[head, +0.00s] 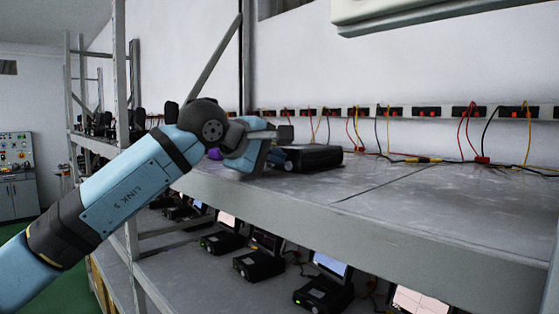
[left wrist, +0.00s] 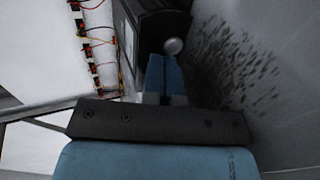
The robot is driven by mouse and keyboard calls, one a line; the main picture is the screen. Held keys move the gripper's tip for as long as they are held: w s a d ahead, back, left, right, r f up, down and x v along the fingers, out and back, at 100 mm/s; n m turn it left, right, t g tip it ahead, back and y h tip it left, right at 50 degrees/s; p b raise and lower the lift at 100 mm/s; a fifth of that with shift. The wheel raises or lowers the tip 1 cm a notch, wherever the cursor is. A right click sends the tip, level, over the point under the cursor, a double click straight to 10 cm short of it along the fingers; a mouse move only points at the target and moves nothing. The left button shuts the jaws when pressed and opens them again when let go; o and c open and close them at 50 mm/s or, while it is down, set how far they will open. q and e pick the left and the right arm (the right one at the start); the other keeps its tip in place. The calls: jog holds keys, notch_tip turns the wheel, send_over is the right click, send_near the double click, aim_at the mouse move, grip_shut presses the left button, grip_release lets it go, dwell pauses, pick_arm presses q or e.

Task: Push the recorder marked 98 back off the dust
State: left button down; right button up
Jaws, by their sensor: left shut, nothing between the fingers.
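A black box-shaped recorder (head: 315,158) sits on the upper grey shelf in the head view. Its marking cannot be read. My left gripper (head: 268,156) is at the recorder's left end, shut and empty. In the left wrist view the shut blue fingers (left wrist: 165,66) point at the dark recorder (left wrist: 150,25), close to a pale round knob (left wrist: 173,46). I cannot tell whether they touch it. A patch of dark dust (left wrist: 230,65) lies on the shelf beside the recorder in the wrist view. My right gripper is not in view.
A row of red-and-black sockets (head: 390,112) with hanging leads runs along the wall behind. A yellow-and-black lead (head: 425,160) lies at the shelf's back. The shelf (head: 420,205) is clear to the right. Several screened devices (head: 325,285) stand on the shelf below.

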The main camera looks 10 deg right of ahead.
aim_at(291, 155)
pick_arm(q)
jog(key=shift+w+d+p, duration=0.4)
jog(key=shift+w+d, duration=0.25)
jog(key=shift+d, duration=0.35)
jog(key=shift+w+d+p, duration=0.35)
jog(key=shift+w+d, duration=0.25)
jog(key=shift+d, duration=0.35)
jog(key=shift+s+a+b, duration=0.15)
jog(key=shift+a+b, duration=0.2)
jog(key=shift+b, duration=0.05)
jog(key=b+v, duration=0.1)
jog(key=v, duration=0.1)
jog(key=f+b+v, duration=0.1)
jog(key=v, duration=0.1)
jog(key=shift+s+a+r, duration=0.1)
jog(key=shift+s+a, duration=0.1)
jog(key=shift+a, duration=0.05)
jog(key=shift+b+v, duration=0.65)
jog(key=shift+v, duration=0.45)
